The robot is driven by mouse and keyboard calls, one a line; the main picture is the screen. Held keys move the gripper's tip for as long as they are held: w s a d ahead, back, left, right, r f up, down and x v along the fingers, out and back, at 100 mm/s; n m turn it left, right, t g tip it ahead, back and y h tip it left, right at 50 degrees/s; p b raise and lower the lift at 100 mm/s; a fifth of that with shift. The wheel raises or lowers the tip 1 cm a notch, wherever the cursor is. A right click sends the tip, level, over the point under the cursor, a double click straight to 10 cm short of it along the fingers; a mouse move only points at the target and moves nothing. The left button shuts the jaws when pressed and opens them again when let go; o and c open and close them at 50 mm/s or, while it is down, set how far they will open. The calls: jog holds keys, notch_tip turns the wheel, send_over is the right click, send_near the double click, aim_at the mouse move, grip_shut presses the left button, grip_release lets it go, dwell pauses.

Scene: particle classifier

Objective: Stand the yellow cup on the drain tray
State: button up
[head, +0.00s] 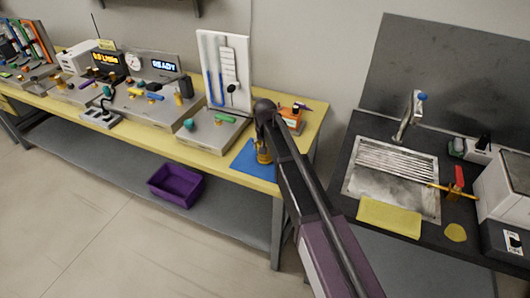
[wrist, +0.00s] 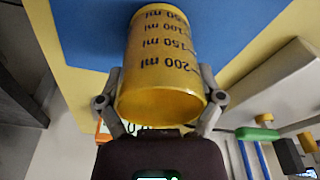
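The yellow cup (wrist: 165,60), marked in ml, has its bottom end over the blue mat in the wrist view. Its open rim faces my wrist. In the head view the cup (head: 264,156) shows small at the blue mat, partly hidden by my arm. My gripper (wrist: 161,72) has one finger along each side of the cup, and both look to touch it. I cannot tell whether the cup rests on the mat. The drain tray appears to be the ridged metal surface (head: 398,160) in the sink area at the right of the head view.
A yellow cloth (head: 389,217) lies at the front sink edge. A red-handled item (head: 457,182) and a white box (head: 504,188) stand right of it. A tap (head: 410,115) rises behind. A gap separates the bench and sink counter. A purple bin (head: 176,186) sits below the bench.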

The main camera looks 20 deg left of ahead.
jog(key=c, duration=0.3)
jog(key=shift+c, duration=0.2)
jog(key=shift+r, duration=0.2)
notch_tip(320, 180, up, 2)
jog(key=shift+r+p, duration=0.1)
jog(key=shift+p, duration=1.15)
jog(key=s+d+r+p, duration=0.2)
jog(key=s+d, duration=0.6)
jog(key=s, duration=0.5)
jog(key=shift+s+r, duration=0.2)
jog(key=shift+s, duration=0.2)
jog(key=shift+d, duration=0.1)
